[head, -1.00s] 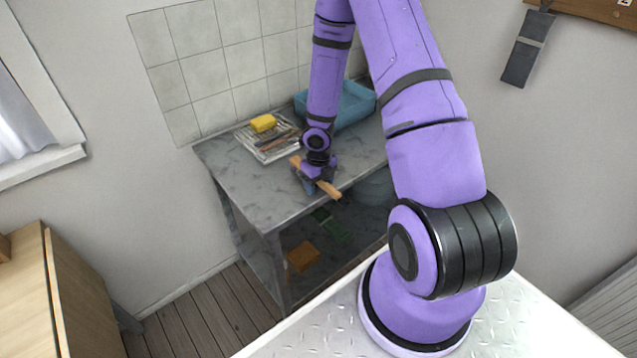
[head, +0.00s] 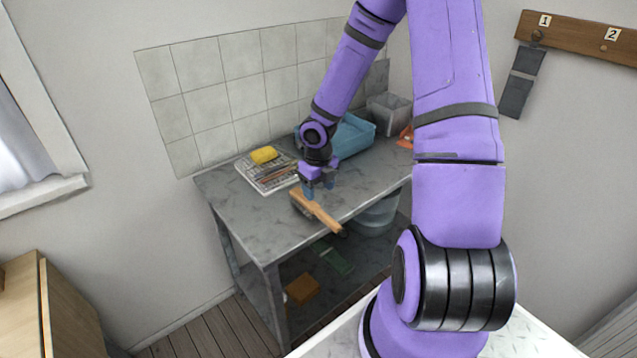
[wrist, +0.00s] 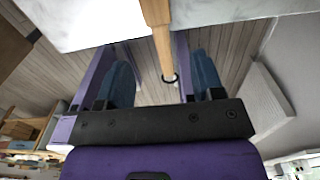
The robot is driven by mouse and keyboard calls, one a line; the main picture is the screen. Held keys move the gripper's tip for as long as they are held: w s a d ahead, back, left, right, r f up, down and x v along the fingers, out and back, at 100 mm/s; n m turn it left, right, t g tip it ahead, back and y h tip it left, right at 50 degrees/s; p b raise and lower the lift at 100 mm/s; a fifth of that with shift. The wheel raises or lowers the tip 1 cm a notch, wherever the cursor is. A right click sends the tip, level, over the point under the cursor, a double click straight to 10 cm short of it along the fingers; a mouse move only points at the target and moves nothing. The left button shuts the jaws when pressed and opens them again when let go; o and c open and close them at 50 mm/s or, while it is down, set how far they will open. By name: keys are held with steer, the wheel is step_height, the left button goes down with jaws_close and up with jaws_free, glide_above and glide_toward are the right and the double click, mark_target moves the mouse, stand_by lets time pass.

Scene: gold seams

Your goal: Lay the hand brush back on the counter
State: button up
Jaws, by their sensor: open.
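The hand brush (head: 318,212) lies on the grey counter (head: 235,205) near its front edge. Its wooden handle points toward the front right, and the handle's end reaches past the edge. My gripper (head: 318,190) is open just above the brush and appears clear of it. In the wrist view, the wooden handle (wrist: 160,40) with a dark ring at its end runs down between the two blue fingers of my gripper (wrist: 162,82), with gaps on both sides. The bristles are mostly hidden in both views.
A blue basin (head: 350,138) and a grey bin (head: 388,113) are behind and to the right. The counter's left front is bare. A lower shelf holds a few items.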

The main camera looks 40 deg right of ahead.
steer(key=s+a+r+m+t+h, duration=0.1)
steer(key=s+a+r+m, duration=0.1)
steer(key=r+m, duration=0.5)
steer(key=s+a+r+m+h, duration=0.1)
steer(key=s+r+m, duration=0.3)
steer(key=r, duration=0.5)
steer(key=s+a+r+m+t+h, duration=0.1)
steer(key=a+r+m, duration=0.1)
steer(key=r+m, duration=0.6)
steer(key=s+a+r+m+t+y, duration=0.1)
steer(key=s+a+r+m, duration=0.2)
steer(key=s+r+m, duration=0.3)
steer(key=s+a+r+m+t+y, duration=0.2)
steer(key=s+a+r+m, duration=0.2)
steer(key=s+m, duration=0.5)
steer(key=shift+s+r+m, duration=0.15)
steer(key=shift+r+m, duration=0.8)
steer(key=shift+m, duration=0.15)
steer(key=shift+c, duration=0.2)
